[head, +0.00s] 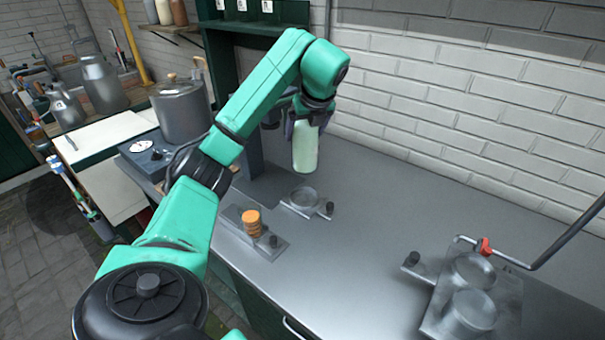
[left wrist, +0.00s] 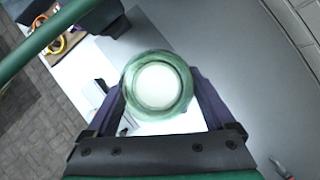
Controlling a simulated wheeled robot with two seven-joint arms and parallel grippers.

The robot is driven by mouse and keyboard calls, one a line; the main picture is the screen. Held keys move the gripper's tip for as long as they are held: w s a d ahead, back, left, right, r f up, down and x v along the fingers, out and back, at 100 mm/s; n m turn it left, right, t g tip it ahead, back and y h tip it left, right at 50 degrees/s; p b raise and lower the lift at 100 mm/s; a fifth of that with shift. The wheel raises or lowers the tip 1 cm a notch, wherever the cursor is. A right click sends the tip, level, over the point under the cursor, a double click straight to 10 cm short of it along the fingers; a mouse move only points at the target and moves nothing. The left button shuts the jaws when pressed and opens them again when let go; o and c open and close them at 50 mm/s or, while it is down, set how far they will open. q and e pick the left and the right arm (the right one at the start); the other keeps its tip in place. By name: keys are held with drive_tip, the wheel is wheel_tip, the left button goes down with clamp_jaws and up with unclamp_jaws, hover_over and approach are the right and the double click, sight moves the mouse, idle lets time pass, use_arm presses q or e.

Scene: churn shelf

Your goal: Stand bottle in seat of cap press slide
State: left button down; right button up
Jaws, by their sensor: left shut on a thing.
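My left gripper (head: 308,119) is shut on a pale green bottle (head: 304,150) and holds it roughly upright above the grey bench. In the left wrist view the bottle (left wrist: 158,84) is seen from above, its round top between the two fingers of the gripper (left wrist: 160,100). A round metal seat on a small slide plate (head: 304,197) with a black knob lies on the bench just below and in front of the bottle. The bottle's base looks clear of the seat. My right gripper is not in view.
A plate with a stack of orange caps (head: 252,222) lies left of the seat. A metal fixture with two round cups (head: 473,270) and a red-clipped pipe (head: 484,246) stands at the right. A steel pot (head: 181,112) stands at the left. The middle of the bench is clear.

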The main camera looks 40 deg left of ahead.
sight(309, 157)
use_arm(q)
wheel_tip(309, 157, down, 4)
drive_tip(key=shift+b, duration=0.55)
wheel_tip(309, 157, down, 8)
drive_tip(key=shift+r+p, duration=0.15)
drive_tip(key=shift+p, duration=0.55)
drive_tip(key=shift+w+a+f, duration=0.1)
drive_tip(key=shift+f, duration=0.2)
unclamp_jaws()
drive_tip(key=shift+r, duration=0.2)
drive_tip(key=shift+d+r, duration=0.15)
drive_tip(key=shift+d, duration=0.05)
drive_tip(key=b+v, duration=0.1)
drive_tip(key=v, duration=0.4)
drive_tip(key=shift+a, duration=0.1)
drive_tip(key=p+v, duration=0.3)
drive_tip(key=v, duration=0.3)
drive_tip(key=shift+a+r, duration=0.1)
drive_tip(key=shift+a, duration=0.05)
drive_tip(key=shift+s+r+p, duration=0.2)
drive_tip(key=shift+r+p, duration=0.05)
drive_tip(key=shift+p, duration=0.15)
drive_tip(key=shift+s+d, duration=0.1)
drive_tip(key=shift+d, duration=0.25)
drive_tip(key=shift+f, duration=0.1)
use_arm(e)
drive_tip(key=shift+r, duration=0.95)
